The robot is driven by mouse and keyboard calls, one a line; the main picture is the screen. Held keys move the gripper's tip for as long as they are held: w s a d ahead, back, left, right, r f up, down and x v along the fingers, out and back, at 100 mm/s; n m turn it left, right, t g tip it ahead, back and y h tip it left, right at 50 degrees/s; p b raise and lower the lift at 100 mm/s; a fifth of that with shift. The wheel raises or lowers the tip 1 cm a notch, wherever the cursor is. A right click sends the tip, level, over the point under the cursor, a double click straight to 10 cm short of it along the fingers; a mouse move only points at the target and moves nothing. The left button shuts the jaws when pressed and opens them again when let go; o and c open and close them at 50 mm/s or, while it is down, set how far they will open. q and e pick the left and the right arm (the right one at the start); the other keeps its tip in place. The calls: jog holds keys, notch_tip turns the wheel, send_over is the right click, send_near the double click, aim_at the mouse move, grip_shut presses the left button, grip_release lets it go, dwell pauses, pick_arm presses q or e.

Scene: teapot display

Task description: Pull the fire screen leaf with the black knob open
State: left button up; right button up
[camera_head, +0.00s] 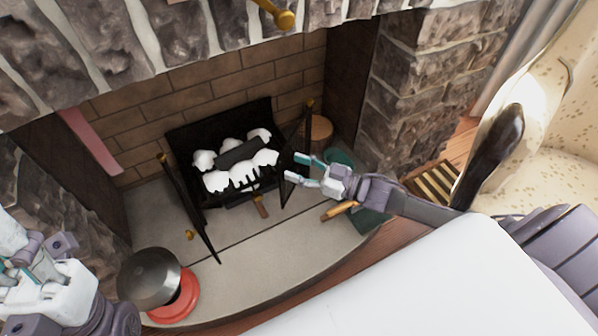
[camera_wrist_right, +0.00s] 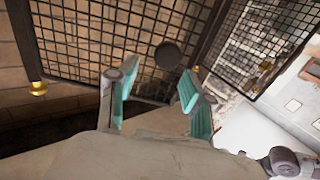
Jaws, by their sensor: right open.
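The fire screen leaf with the black knob (camera_head: 294,165) stands edge-on at the right of the hearth in the head view. In the right wrist view its dark mesh (camera_wrist_right: 90,40) fills the upper left. The round black knob (camera_wrist_right: 168,56) shows just beyond my fingertips, roughly between them. My right gripper (camera_head: 297,166) is open and empty beside this leaf; its teal-padded fingers (camera_wrist_right: 155,85) show in the wrist view. I cannot tell if a finger touches the knob. My left gripper (camera_head: 40,275) is at the lower left, its jaws unclear.
The other screen leaf (camera_head: 188,205) stands swung out on the left, with a gold knob (camera_head: 189,236). A grate (camera_head: 180,165) with white logs is behind. A dark round pot (camera_head: 150,277) and red dish (camera_head: 183,300) sit front left. A patterned armchair (camera_head: 560,130) is at right.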

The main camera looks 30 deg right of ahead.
notch_tip(320, 180, up, 8)
dwell(0.4)
